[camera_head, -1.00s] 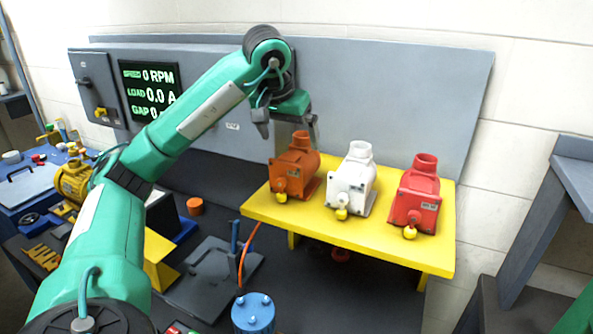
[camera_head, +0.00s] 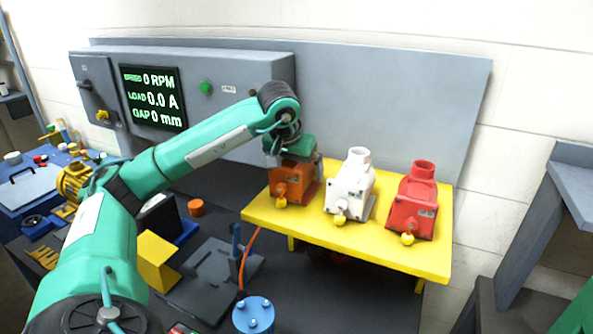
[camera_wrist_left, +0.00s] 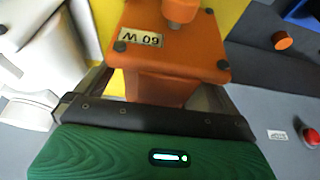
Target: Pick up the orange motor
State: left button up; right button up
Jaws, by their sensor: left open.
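The orange motor (camera_head: 291,187) stands at the left end of the yellow stand in the head view. Its upper part is hidden behind my left gripper (camera_head: 291,160), which is lowered over it from above. In the left wrist view the orange motor (camera_wrist_left: 175,55) fills the middle, with a "60 W" label, and lies between the two fingers. The fingers are open on either side of it; whether they touch it cannot be told. My right gripper is not in view.
A white motor (camera_head: 349,188) stands close to the right of the orange one, and a red motor (camera_head: 413,203) beyond it on the yellow stand (camera_head: 330,235). A grey panel (camera_head: 400,105) rises behind. A blue cylinder (camera_head: 253,316) stands in front below.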

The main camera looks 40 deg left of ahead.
pick_arm(q)
jog(key=c, duration=2)
jog(key=shift+w+a+r, duration=0.1)
jog(key=shift+c, duration=0.2)
jog(key=shift+r, duration=0.1)
jog(key=shift+r, duration=0.55)
notch_tip(320, 180, up, 10)
jog(key=shift+f+b, duration=0.25)
jog(key=shift+b, duration=0.4)
notch_tip(320, 180, up, 9)
jog(key=p, duration=0.2)
